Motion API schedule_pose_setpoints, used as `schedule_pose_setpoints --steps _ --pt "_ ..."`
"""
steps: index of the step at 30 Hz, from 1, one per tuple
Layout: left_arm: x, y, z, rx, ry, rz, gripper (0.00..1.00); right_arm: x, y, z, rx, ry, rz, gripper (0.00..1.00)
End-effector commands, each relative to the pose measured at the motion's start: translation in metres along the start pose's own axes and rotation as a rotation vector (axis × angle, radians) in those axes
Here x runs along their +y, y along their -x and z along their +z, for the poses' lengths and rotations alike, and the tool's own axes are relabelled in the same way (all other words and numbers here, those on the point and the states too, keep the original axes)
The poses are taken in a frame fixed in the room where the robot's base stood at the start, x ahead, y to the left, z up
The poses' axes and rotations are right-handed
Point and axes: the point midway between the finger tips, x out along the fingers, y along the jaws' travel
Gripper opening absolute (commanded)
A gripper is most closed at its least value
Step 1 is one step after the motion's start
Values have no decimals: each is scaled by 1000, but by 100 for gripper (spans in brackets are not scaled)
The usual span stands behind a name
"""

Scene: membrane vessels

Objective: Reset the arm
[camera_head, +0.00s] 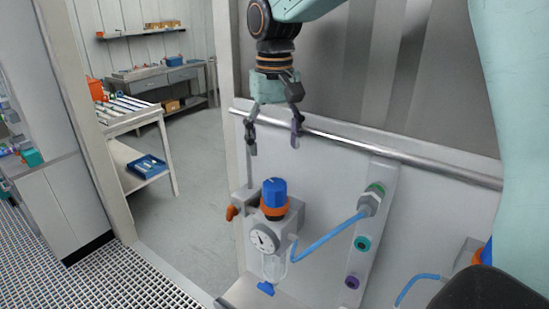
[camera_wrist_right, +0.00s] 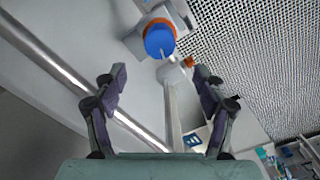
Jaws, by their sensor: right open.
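My right gripper (camera_head: 274,133) hangs down in the upper middle of the head view, with its two fingers apart and nothing between them. It is in front of the wall panel, near the horizontal metal rail (camera_head: 380,154). The gripper also shows in the right wrist view (camera_wrist_right: 160,92), with fingers spread wide. Below it is a regulator with a blue knob (camera_head: 274,191), an orange ring and a round gauge (camera_head: 264,239). The blue knob also shows in the right wrist view (camera_wrist_right: 159,41), beyond the fingertips and apart from them. My left gripper is not in view.
A blue hose (camera_head: 325,238) runs from the regulator to a fitting (camera_head: 371,200) on the panel. Teal (camera_head: 362,243) and purple (camera_head: 352,281) ports sit below it. Left of the panel, a doorway opens onto clear floor (camera_head: 190,190) and a cart (camera_head: 130,115).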

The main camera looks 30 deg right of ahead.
Motion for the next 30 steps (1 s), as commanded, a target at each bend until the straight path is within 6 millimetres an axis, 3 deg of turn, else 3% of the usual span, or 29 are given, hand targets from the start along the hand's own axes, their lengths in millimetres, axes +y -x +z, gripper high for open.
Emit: schedule_pose_setpoints --steps 6,16,30 --pt "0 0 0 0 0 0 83 0 7 0 0 0 0 71" --pt "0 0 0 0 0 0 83 0 2 0 -1 0 0 71" --pt "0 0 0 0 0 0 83 0 -72 0 -4 -1 0 71"
